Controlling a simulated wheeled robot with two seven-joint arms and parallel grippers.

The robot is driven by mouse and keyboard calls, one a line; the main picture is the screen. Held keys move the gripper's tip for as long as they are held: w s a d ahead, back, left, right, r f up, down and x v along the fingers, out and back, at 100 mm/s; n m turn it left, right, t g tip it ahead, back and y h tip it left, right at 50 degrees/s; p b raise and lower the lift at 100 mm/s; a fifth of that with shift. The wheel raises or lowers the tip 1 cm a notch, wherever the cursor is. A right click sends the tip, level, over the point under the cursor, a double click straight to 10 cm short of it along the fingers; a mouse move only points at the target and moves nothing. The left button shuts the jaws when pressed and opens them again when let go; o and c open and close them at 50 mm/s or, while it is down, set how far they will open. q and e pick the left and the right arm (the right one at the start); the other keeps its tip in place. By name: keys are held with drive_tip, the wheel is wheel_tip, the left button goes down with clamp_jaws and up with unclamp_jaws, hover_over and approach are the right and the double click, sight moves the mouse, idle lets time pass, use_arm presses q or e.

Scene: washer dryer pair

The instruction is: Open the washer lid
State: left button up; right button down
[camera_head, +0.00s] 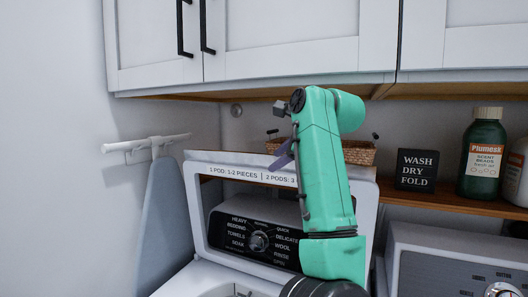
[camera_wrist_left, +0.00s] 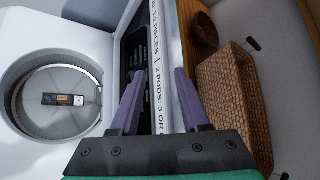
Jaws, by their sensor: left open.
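The washer lid (camera_head: 197,196) stands raised, a white frame with a window in front of the dark control panel (camera_head: 258,238). Its lettered edge strip shows in the left wrist view (camera_wrist_left: 157,72). The open washer tub (camera_wrist_left: 62,92) shows there too, with a small labelled piece inside. My left gripper (camera_head: 282,155) has purple fingers and is beside the lid's upper edge. In the left wrist view its fingers (camera_wrist_left: 157,82) are apart, with the lettered strip seen between them; contact cannot be told. My green arm hides the lid's right part. My right gripper is not in view.
A wicker basket (camera_head: 358,152), a black sign (camera_head: 415,170) and a green bottle (camera_head: 482,153) stand on the wooden shelf (camera_head: 455,199) behind. White cabinets (camera_head: 290,40) hang above. The dryer (camera_head: 450,262) is at right.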

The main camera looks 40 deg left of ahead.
use_arm(q)
drive_tip(key=p, duration=0.3)
approach(253, 157)
drive_tip(key=s+x, duration=0.1)
drive_tip(key=x, duration=0.2)
drive_tip(key=a, duration=0.1)
drive_tip(key=w+a+f, duration=0.1)
drive_tip(key=w+a+f+p, duration=0.1)
drive_tip(key=shift+w+a, duration=0.15)
drive_tip(key=shift+a, duration=0.15)
drive_tip(key=shift+d, duration=0.1)
drive_tip(key=shift+c, duration=1.2)
clamp_jaws()
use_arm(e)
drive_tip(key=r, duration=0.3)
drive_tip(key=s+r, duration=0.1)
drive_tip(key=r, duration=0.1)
use_arm(q)
drive_tip(key=shift+f, duration=0.1)
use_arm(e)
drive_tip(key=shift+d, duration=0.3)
